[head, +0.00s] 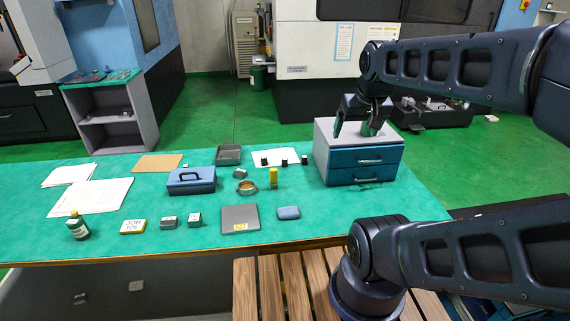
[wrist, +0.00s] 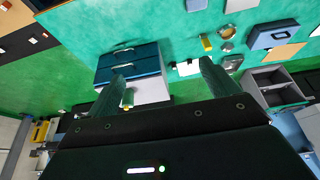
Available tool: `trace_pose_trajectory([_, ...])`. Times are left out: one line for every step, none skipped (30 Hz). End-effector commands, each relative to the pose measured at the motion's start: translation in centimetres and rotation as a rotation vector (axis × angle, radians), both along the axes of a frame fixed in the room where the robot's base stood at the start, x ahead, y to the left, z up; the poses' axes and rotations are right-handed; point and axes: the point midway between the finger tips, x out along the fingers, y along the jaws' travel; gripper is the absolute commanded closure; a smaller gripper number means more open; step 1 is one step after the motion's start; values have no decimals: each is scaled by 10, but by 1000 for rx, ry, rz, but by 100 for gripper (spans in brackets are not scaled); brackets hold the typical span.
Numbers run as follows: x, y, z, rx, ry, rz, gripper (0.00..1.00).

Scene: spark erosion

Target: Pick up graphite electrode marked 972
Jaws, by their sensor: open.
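Two grey blocks with pale tops, a left one (head: 168,222) and a right one (head: 195,219), stand near the front edge. My gripper (head: 352,131) is open and empty, above the drawer unit and right of the dark blocks. Its fingers also show in the wrist view (wrist: 163,72).
A white-topped drawer unit (head: 365,165) stands right of the sheet. A grey plate (head: 240,219) and a blue case (head: 288,213) lie in front.

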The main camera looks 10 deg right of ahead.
Motion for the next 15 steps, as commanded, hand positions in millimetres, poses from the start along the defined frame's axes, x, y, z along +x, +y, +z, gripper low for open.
trace_pose_trajectory([0,0,0,0,0,0,24])
trace_pose_trajectory([0,0,0,0,0,0,29])
trace_pose_trajectory([0,0,0,0,0,0,37])
trace_pose_trajectory([0,0,0,0,0,0,43])
trace_pose_trajectory([0,0,0,0,0,0,45])
trace_pose_trajectory([0,0,0,0,0,0,45])
trace_pose_trajectory([0,0,0,0,0,0,45])
trace_pose_trajectory([0,0,0,0,0,0,45])
trace_pose_trajectory([0,0,0,0,0,0,45])
trace_pose_trajectory([0,0,0,0,0,0,45])
trace_pose_trajectory([0,0,0,0,0,0,45])
trace_pose_trajectory([0,0,0,0,0,1,45])
trace_pose_trajectory([1,0,0,-1,1,3,45])
trace_pose_trajectory([2,0,1,-3,2,7,45])
trace_pose_trajectory([5,1,1,-7,4,16,45])
